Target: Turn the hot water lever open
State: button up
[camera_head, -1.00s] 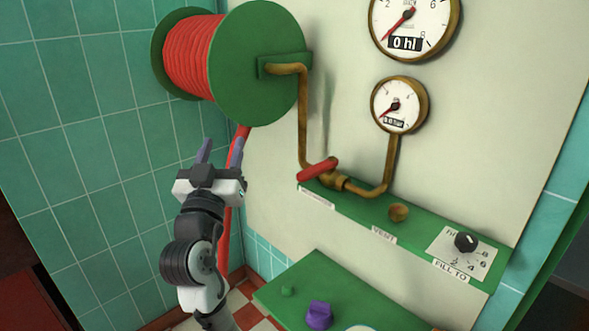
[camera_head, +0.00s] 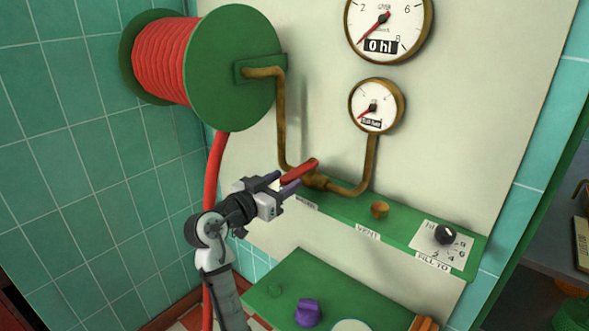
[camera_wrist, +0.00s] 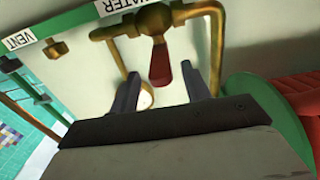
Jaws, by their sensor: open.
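The red hot water lever (camera_head: 299,170) sits on a brass valve (camera_head: 317,182) in the pipe above the green ledge. It slants up to the right in the head view. In the wrist view the lever (camera_wrist: 160,66) hangs from the brass fitting, between my two fingers. My gripper (camera_head: 285,182) is open beside the lever's free end. Its fingertips (camera_wrist: 160,73) lie to either side of the lever, with gaps visible on both sides. I cannot tell how deep the lever reaches between them. A label reading "WATER" (camera_wrist: 127,4) shows beside the valve.
A hose reel (camera_head: 235,68) with red hose hangs at upper left. Brass pipe (camera_head: 281,125) and two gauges (camera_head: 376,106) are on the wall. The ledge carries a vent knob (camera_head: 380,209) and a fill dial (camera_head: 445,234). A green panel with a purple knob (camera_head: 307,312) lies below.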

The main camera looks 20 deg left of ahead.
aim_at(295, 172)
jog(key=p+x, duration=0.1)
jog(key=x, duration=0.4)
jog(key=shift+a, duration=0.1)
grip_shut()
